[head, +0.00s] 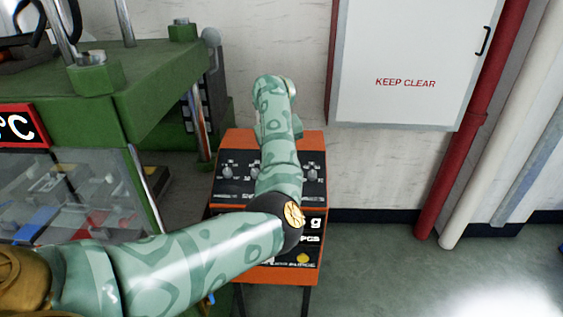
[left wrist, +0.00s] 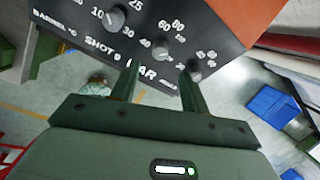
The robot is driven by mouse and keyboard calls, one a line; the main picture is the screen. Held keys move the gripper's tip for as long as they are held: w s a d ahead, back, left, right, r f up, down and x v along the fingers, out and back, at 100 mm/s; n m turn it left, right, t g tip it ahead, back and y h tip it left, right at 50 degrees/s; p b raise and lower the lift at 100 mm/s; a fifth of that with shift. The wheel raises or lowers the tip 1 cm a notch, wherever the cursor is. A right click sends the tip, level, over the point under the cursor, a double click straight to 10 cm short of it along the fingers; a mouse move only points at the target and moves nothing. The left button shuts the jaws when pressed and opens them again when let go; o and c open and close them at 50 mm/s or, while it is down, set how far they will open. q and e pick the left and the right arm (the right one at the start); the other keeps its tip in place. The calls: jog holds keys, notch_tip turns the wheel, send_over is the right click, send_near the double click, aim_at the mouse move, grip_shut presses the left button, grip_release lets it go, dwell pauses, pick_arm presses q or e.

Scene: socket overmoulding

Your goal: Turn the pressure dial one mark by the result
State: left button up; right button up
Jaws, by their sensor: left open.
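The pressure dial (left wrist: 161,50) is a small dark grey knob on the black panel (left wrist: 75,30), above the word BAR in the left wrist view. Its scale shows 60 and 80; the exact pointer setting is too small to read. My left gripper (left wrist: 159,70) is open, its two dark fingers to either side of the dial's lower part. I cannot tell whether they touch it. In the head view my left arm covers the middle of the orange console (head: 228,140) and hides the gripper. The result display (head: 313,223) is mostly hidden; only "g" and "PCS" show. My right gripper is not in view.
Neighbouring knobs sit close by: the shot knob (left wrist: 115,18) and another knob (left wrist: 194,72) near the right finger. A green machine (head: 170,60) with a clear guard stands left. A white KEEP CLEAR cabinet (head: 400,50) and a red pipe (head: 465,150) are right.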

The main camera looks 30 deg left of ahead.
pick_arm(q)
jog(key=p+v, duration=0.3)
jog(key=v, duration=0.6)
jog(key=shift+r, duration=0.1)
